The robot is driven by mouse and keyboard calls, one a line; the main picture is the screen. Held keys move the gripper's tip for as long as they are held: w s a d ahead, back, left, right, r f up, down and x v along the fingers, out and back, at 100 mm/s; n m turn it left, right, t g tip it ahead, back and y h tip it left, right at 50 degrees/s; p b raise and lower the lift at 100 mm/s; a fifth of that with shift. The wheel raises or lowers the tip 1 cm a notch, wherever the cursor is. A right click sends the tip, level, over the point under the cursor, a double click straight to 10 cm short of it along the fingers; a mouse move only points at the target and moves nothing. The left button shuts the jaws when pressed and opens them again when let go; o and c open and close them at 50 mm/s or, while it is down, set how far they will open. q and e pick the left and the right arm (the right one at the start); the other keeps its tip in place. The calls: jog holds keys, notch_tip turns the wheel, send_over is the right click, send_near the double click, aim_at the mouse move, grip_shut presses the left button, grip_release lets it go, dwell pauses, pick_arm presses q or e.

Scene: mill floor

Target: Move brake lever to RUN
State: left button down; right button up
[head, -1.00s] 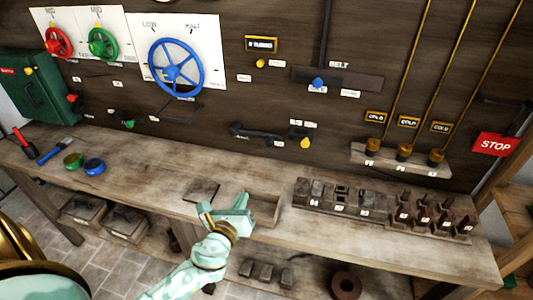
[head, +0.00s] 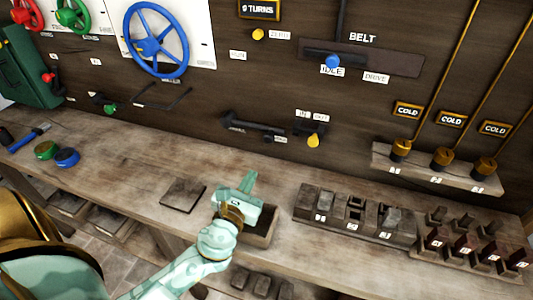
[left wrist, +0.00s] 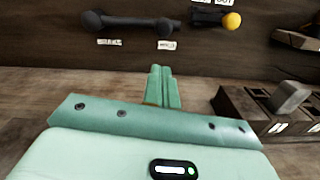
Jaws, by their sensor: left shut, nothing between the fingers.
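I cannot read a brake or RUN label on any lever. A dark lever with a rounded end (head: 252,127) lies along the wall panel above the bench, with small blurred labels below it; it also shows in the left wrist view (left wrist: 128,21). To its right is a lever with a yellow knob (head: 313,140), also in the left wrist view (left wrist: 232,20). A green-knobbed lever (head: 109,109) is farther left. My left gripper (head: 248,183) is shut and empty over the bench, below and apart from the dark lever. In the left wrist view its fingers (left wrist: 163,85) are together, pointing toward the wall.
An open wooden box (head: 262,240) stands under my left gripper on the bench. A dark plate (head: 183,195) lies left of it, and a block rack (head: 355,215) stands right. A blue-knobbed belt lever (head: 332,61) is higher on the wall. The bench's back strip is mostly clear.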

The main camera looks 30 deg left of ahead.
pick_arm(q)
jog(key=x, duration=0.9)
jog(key=shift+w+a, duration=0.15)
jog(key=shift+w, duration=0.2)
pick_arm(e)
jog(key=shift+s+d+f, duration=0.1)
jog(key=shift+s+f, duration=0.05)
jog(key=shift+f, duration=0.05)
pick_arm(q)
jog(key=shift+r, duration=0.25)
pick_arm(e)
jog(key=shift+r, duration=0.1)
